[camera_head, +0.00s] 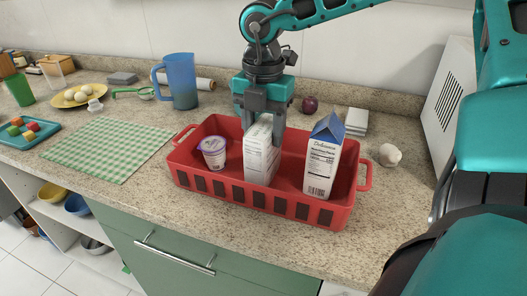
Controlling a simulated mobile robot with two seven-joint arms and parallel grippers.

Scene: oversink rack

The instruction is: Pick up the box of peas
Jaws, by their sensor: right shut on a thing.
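A white box with printed panels (261,158), likely the box of peas, stands upright in a red basket (240,206), between a cup and a carton. Its front label is not readable from here. My right gripper (262,122) comes down from above and is shut on the top of this box. The box's lower end is hidden behind the basket's front wall. My left gripper is not in view.
A yogurt cup (212,153) stands left in the basket, and a blue-topped milk carton (323,160) stands close on the right. A blue pitcher (181,82), a checkered cloth (108,151), an onion (310,105) and garlic (389,155) lie around it. A microwave-like white appliance (452,95) bounds the right.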

